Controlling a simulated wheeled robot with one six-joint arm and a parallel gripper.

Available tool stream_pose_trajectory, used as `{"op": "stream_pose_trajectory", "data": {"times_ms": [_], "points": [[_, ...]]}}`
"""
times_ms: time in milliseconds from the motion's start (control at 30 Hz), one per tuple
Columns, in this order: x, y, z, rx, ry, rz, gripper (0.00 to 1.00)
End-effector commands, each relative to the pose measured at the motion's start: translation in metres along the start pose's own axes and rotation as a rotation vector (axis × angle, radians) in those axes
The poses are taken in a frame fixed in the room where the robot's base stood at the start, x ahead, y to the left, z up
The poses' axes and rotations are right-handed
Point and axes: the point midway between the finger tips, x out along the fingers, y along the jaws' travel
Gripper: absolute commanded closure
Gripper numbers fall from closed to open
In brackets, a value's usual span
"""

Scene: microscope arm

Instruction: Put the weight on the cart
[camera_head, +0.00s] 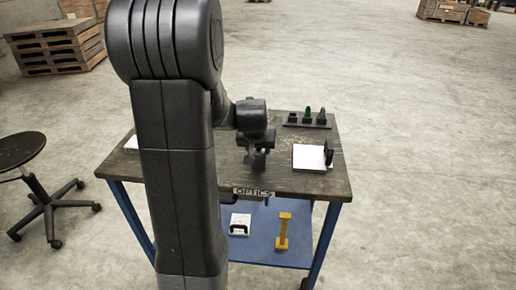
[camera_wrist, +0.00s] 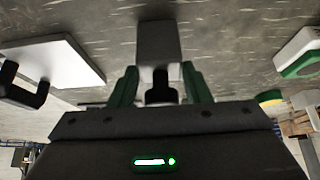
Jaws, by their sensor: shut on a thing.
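The cart (camera_head: 300,183) has a dark, worn top, blue legs and an "OPTICS" label on its front edge. My gripper (camera_head: 256,163) is over the middle of the top in the head view, partly hidden by my own arm. In the wrist view, my gripper's green fingers (camera_wrist: 160,88) are shut on the dark knob of a grey block, which I take to be the weight (camera_wrist: 158,43). The block is just beyond the fingertips, over the scratched dark top. I cannot tell whether it touches the top.
A white plate (camera_head: 309,157) with an upright black part is at the right of the top. A small rack (camera_head: 307,124) stands at the back. A white-and-green thing (camera_wrist: 300,55) is at the wrist view's right. The lower shelf holds a yellow stand (camera_head: 283,232).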

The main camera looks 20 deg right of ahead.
Motion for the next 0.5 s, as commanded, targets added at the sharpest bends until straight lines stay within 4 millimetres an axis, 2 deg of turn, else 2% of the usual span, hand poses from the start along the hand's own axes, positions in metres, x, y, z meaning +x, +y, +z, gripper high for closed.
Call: {"op": "stream_pose_trajectory", "data": {"times_ms": [300,333,433,500], "points": [[0.0014,-0.0001,-0.0006,0.000,0.006,0.000,1.00],[0.0025,0.0000,0.0013,0.001,0.001,0.000,0.55],[0.0016,0.0000,0.0008,0.001,0.001,0.000,0.35],[0.0016,0.0000,0.0008,0.001,0.000,0.000,0.35]]}}
